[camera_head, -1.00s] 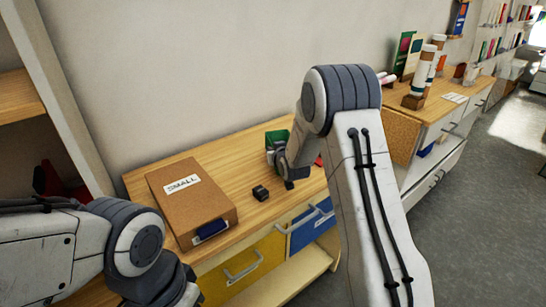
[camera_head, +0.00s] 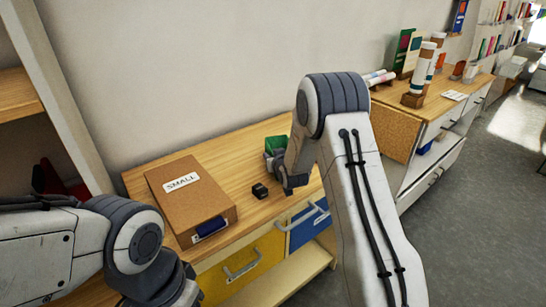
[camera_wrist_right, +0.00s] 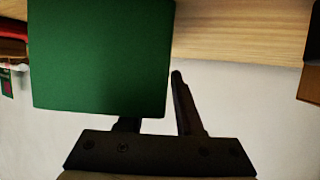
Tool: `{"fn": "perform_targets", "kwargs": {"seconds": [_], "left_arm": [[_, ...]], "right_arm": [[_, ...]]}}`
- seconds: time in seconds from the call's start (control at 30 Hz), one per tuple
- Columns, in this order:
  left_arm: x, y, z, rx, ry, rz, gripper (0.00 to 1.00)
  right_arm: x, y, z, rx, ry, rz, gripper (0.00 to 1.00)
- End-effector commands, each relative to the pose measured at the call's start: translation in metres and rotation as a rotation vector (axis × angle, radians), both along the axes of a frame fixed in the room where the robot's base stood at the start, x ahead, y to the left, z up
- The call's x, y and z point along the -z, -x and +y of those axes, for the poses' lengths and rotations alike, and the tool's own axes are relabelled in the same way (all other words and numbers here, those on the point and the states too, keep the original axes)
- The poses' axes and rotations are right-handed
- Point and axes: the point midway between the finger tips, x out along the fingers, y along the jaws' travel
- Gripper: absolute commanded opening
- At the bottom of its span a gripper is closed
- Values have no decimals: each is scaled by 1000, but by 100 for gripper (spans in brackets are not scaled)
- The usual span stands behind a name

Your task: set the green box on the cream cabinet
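The green box (camera_head: 277,143) stands on the wooden desk top near the wall, partly hidden by my right wrist. In the right wrist view the green box (camera_wrist_right: 98,55) is large and covers part of one finger. My right gripper (camera_wrist_right: 155,105) has its fingers apart; one finger is beside the box's right edge, and I cannot tell whether it touches. In the head view my right gripper (camera_head: 288,180) is close in front of the box. A cabinet with pale cream drawer fronts (camera_head: 433,132) and a wooden top stands at the right. My left gripper is out of view.
A brown box labelled SMALL (camera_head: 190,200) lies on the desk, with a small black object (camera_head: 260,191) beside it. The desk has yellow (camera_head: 243,268) and blue (camera_head: 305,228) drawers. White cylinders (camera_head: 420,72) and upright boards (camera_head: 408,52) stand on the cabinet.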

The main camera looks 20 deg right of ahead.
Motion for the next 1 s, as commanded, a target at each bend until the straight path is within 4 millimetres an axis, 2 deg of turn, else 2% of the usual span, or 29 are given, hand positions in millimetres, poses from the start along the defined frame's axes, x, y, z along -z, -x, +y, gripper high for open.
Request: {"fn": "perform_targets", "kwargs": {"seconds": [0.1, 0.17, 0.5, 0.7, 1.0], "left_arm": [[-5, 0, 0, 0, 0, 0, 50], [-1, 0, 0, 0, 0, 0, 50], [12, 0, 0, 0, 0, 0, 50], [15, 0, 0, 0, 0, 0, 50], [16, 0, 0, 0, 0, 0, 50]], "right_arm": [[-6, 1, 0, 0, 0, 0, 35], [-6, 8, 0, 0, 0, 0, 35], [-32, 73, 3, 0, 0, -1, 35], [-45, 101, 4, 0, 0, -1, 35], [-49, 111, 5, 0, 0, -1, 35]]}}
